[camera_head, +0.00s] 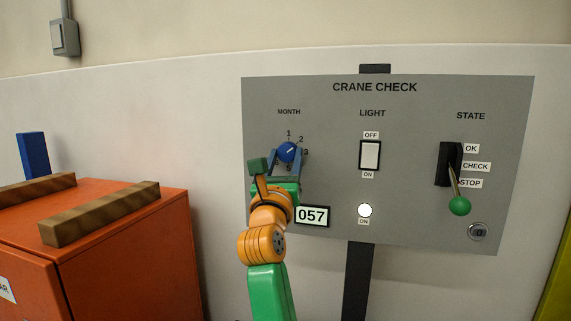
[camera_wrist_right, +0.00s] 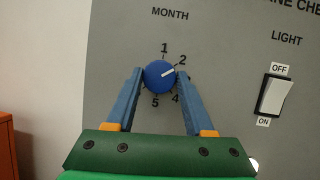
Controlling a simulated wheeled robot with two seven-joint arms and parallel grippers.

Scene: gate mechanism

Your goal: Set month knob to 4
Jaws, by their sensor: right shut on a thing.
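The blue month knob (camera_head: 286,151) sits at the upper left of the grey CRANE CHECK panel (camera_head: 330,130). It also shows in the right wrist view (camera_wrist_right: 158,77), where its white mark points up and right, close to the 2. My right gripper (camera_head: 287,155) is shut on the knob, one blue finger on each side, as the right wrist view also shows (camera_wrist_right: 160,80). My left gripper is out of view.
To the right on the panel are a white light switch (camera_head: 370,155), a lit round lamp (camera_head: 365,210) and a state lever with a green ball (camera_head: 460,205). A display (camera_head: 312,216) reads 057. An orange cabinet (camera_head: 150,240) with wooden bars stands at the left.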

